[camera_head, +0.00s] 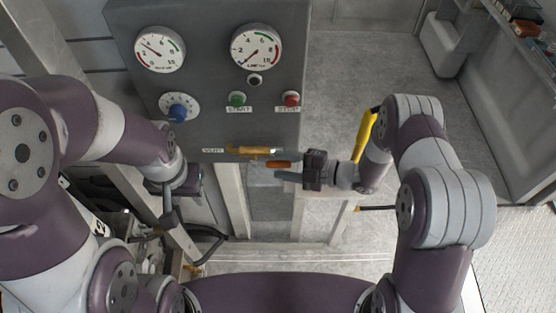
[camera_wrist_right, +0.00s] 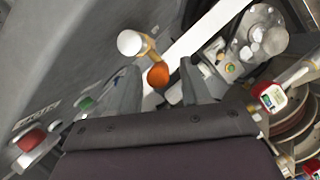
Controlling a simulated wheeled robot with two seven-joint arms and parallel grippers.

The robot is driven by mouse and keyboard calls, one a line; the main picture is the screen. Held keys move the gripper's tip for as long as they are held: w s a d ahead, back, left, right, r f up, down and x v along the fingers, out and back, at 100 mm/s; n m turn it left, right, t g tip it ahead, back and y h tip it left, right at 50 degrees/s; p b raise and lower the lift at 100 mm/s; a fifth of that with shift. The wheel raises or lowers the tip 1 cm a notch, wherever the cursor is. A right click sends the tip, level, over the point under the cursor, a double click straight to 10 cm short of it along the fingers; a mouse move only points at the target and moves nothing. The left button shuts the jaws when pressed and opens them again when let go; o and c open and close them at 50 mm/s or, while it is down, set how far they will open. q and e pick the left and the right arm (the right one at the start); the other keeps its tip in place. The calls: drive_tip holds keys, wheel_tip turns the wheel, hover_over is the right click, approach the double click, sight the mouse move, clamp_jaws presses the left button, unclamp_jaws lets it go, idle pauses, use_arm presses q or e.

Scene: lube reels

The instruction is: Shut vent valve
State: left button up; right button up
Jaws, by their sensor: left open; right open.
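The vent valve (camera_head: 249,151) is a brass fitting at the lower edge of the grey panel, beside the label VENT. Its orange handle (camera_head: 278,164) points to the right in the head view. In the right wrist view the brass body (camera_wrist_right: 146,45) and the orange handle end (camera_wrist_right: 158,75) show ahead of the jaws. My right gripper (camera_head: 282,170) is open, with its fingertips close to the handle; I cannot tell whether they touch it. In the wrist view the handle end lies between the fingers (camera_wrist_right: 165,88). My left gripper (camera_head: 168,208) is open and empty, below and left of the panel.
A yellow bar (camera_head: 366,135) stands behind my right forearm. Hose reels (camera_wrist_right: 300,115) show at right in the wrist view.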

drive_tip(key=shift+w+a+f, duration=0.1)
drive_tip(key=shift+w+a, duration=0.05)
drive_tip(key=shift+a, duration=0.55)
drive_tip(key=shift+w+a+f, duration=0.15)
drive_tip(key=shift+w, duration=0.05)
clamp_jaws()
